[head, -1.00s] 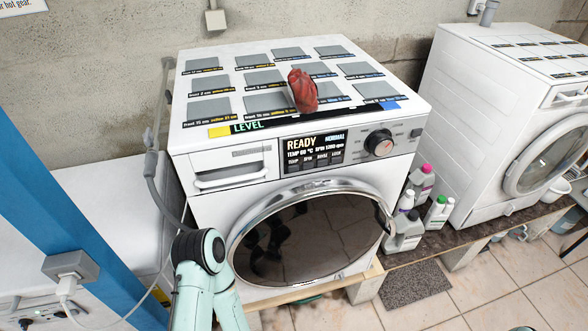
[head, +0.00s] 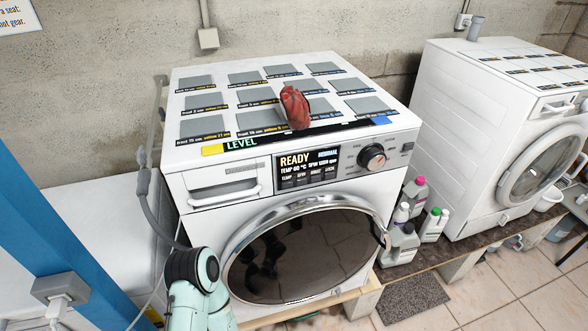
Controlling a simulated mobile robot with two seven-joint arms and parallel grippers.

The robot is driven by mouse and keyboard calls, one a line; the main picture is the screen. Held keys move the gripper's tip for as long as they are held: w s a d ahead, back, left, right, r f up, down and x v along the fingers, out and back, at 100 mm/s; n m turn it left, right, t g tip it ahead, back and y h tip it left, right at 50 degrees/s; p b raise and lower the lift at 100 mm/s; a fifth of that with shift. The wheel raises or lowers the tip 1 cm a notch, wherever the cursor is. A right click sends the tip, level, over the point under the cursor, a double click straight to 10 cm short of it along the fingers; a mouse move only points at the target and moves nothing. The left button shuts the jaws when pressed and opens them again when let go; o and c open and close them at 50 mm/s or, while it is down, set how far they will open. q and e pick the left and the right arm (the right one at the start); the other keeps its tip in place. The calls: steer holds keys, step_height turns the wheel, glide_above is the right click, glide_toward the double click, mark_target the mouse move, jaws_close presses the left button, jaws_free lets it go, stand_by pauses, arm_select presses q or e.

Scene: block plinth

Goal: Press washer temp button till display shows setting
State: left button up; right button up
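The white washer (head: 225,225) stands in the middle of the head view, its round dark door (head: 300,255) facing me. Its display (head: 308,164) reads READY, NORMAL, TEMP 60 °C and a spin figure that looks like 1200 rpm. The temp button (head: 287,180) is the leftmost of a row of small buttons under the display. A dial (head: 371,157) sits right of the display. Part of one of my arms, mint green with a dark joint, shows at the bottom, left of the door. Neither gripper can be seen.
A dark red object (head: 294,107) lies on the washer's top among grey pads. Several bottles (head: 412,205) stand right of the washer. A second white machine (head: 490,120) is at the right. A blue post (head: 60,230) stands at the left.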

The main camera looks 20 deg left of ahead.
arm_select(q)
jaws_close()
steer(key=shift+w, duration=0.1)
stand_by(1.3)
